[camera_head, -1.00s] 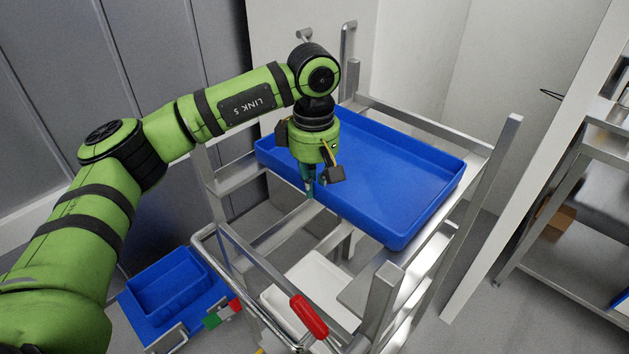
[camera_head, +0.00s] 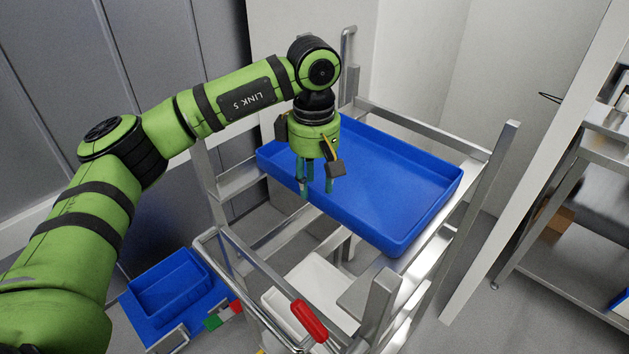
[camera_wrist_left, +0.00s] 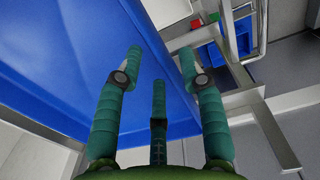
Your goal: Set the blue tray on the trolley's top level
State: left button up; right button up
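The blue tray (camera_head: 400,185) lies on the top level of the metal trolley (camera_head: 500,165), across its rails. It looks about flat and is empty. My left gripper (camera_head: 316,190) is at the tray's near left side, pointing down, with its fingers spread apart. In the left wrist view, the tray (camera_wrist_left: 60,60) fills the left and middle behind the open fingers of my left gripper (camera_wrist_left: 158,70). Nothing is visibly clamped between them, though I cannot tell whether a finger touches the rim. My right gripper is out of view.
A white tray (camera_head: 325,283) sits on a lower level of the trolley. A red handle piece (camera_head: 309,320) is at the trolley's near side. A smaller blue bin (camera_head: 168,285) stands low at the left. Metal shelving (camera_head: 575,190) is at the right, and a wall is behind.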

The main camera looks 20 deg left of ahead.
pick_arm(q)
notch_tip(320, 180, up, 13)
jog(key=p, duration=0.8)
dwell(0.5)
